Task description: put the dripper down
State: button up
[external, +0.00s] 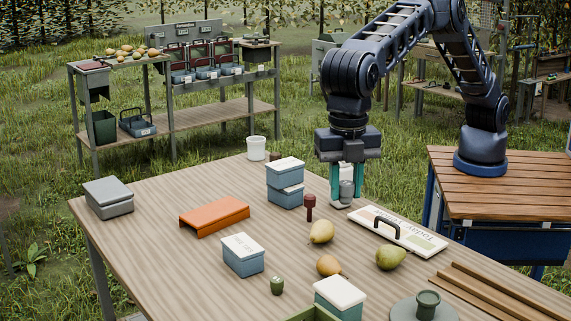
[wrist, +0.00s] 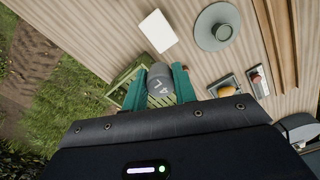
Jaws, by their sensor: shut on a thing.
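My gripper (external: 346,190) points down at the far right part of the table, close above its top. Its teal fingers are closed around a small grey, rounded piece (external: 346,189), which I take to be the dripper.
A white sign board (external: 398,230) with a dark handle lies close by. A green crate (wrist: 125,92) shows behind the fingers. Bare table lies at the left front.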

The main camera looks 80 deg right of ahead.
aim_at(339, 289)
notch_tip(339, 289, down, 20)
jog(key=shift+r, duration=0.25)
dwell(0.4)
jog(key=shift+f, duration=0.15)
jog(key=o, duration=0.9)
jog(key=shift+o, duration=0.2)
notch_tip(339, 289, up, 12)
jog(key=shift+w, duration=0.1)
